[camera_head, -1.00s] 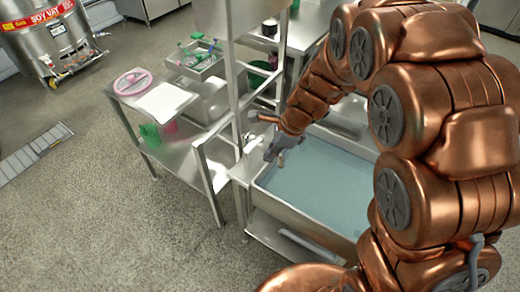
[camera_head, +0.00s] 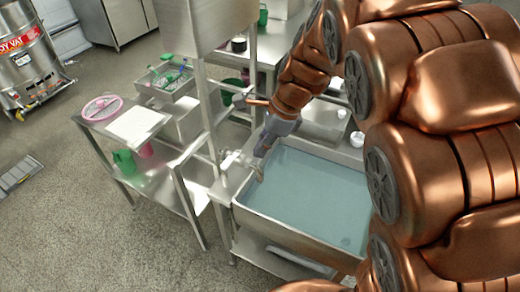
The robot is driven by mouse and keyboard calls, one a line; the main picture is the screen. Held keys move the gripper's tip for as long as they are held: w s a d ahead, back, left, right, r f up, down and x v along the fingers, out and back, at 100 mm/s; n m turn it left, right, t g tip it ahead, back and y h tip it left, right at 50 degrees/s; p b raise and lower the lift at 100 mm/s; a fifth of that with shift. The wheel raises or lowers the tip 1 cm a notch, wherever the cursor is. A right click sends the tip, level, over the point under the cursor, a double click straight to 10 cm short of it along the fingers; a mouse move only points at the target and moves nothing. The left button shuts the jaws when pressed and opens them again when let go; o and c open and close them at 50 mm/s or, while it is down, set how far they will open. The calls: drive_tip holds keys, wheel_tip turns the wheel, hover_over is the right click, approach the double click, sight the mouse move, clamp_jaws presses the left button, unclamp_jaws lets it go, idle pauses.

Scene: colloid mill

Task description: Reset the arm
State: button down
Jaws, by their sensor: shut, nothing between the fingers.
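My copper-coloured arm fills the right side of the head view. It reaches left and ends in my grey gripper (camera_head: 258,170), which is shut and empty. The gripper points down over the left rim of a steel basin (camera_head: 240,215) holding blue-grey liquid. Whether the fingertips touch the rim cannot be told. My arm hides the basin's right part.
A steel side table (camera_head: 180,150) on the left carries a pink round item (camera_head: 102,108), a white board (camera_head: 137,125) and a tray of utensils (camera_head: 165,82). A steel post frame (camera_head: 208,100) stands close to the gripper. A soy vat (camera_head: 28,60) stands far left.

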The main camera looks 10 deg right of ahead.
idle(0.3)
drive_tip(key=s+d+n+h, duration=0.1)
drive_tip(key=s+d+n, duration=0.2)
drive_tip(key=s+n, duration=0.3)
drive_tip(key=s+d+f+n+g+h, duration=0.1)
drive_tip(key=s+d+n, duration=0.3)
drive_tip(key=s, duration=0.6)
drive_tip(key=s+d+f+n+g+h, duration=0.1)
drive_tip(key=s+d+n, duration=0.3)
drive_tip(key=s+n, duration=0.4)
drive_tip(key=shift+s+n+h, duration=0.4)
drive_tip(key=shift+s+h, duration=0.2)
drive_tip(key=shift+h, duration=0.1)
